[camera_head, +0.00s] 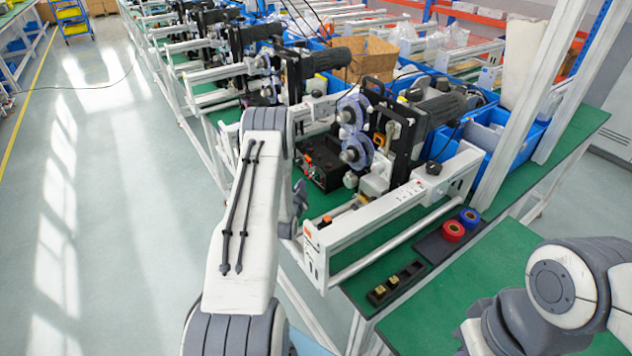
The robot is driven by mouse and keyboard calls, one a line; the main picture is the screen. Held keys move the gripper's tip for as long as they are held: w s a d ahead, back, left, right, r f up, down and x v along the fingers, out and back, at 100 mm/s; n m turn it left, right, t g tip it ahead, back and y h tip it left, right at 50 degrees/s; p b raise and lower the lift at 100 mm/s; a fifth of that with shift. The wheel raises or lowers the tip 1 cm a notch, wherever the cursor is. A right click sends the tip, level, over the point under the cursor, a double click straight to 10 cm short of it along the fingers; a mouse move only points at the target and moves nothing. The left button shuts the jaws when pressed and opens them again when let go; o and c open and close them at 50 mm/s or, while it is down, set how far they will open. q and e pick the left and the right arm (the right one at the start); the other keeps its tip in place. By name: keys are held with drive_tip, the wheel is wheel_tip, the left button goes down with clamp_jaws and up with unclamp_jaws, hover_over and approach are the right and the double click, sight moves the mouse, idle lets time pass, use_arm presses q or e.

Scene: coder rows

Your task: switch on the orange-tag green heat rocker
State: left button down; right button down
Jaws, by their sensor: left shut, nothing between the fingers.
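The nearest coder machine has a white beam frame (398,205) with an orange tag (310,229) on its near left end. Small markings and controls sit on the end face below the tag. They are too small for me to make out a green rocker or its position. My left gripper (299,203) is dark grey, shut and empty. It is partly hidden behind my left arm, just left of and above the tagged end. I cannot tell whether it touches the machine. My right arm shows at the lower right, but its gripper is not in view.
A red tape roll (453,231) and a blue tape roll (469,217) lie on a dark mat. A black tray (396,283) with small brass-coloured blocks lies on the green bench (460,300). Similar machines run behind. The floor (110,200) at left is clear.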

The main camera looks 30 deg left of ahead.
use_arm(q)
drive_tip(key=shift+w+d+f+b, duration=0.15)
drive_tip(key=shift+w+d+b, duration=0.1)
drive_tip(key=shift+w, duration=0.35)
drive_tip(key=shift+w+d+f+b, duration=0.1)
drive_tip(key=shift+w+d+b, duration=0.1)
drive_tip(key=shift+w, duration=0.35)
drive_tip(key=shift+w, duration=0.1)
idle(1.2)
drive_tip(key=shift+w+d+b, duration=0.15)
drive_tip(key=shift+w+b, duration=0.15)
drive_tip(key=shift+b, duration=0.05)
drive_tip(key=shift+w+d, duration=0.15)
drive_tip(key=shift+w, duration=0.15)
idle(0.4)
drive_tip(key=shift+s, duration=0.15)
drive_tip(key=shift+s+a, duration=0.3)
drive_tip(key=shift+s, duration=0.25)
idle(0.3)
drive_tip(key=shift+s+a+r, duration=0.15)
drive_tip(key=shift+s+a, duration=0.15)
drive_tip(key=shift+s, duration=0.45)
drive_tip(key=shift+s+a+r, duration=0.1)
drive_tip(key=shift+s+a, duration=0.25)
drive_tip(key=shift+s, duration=0.45)
drive_tip(key=shift+s+a+r, duration=0.15)
drive_tip(key=shift+s+a, duration=0.15)
drive_tip(key=shift+s, duration=0.45)
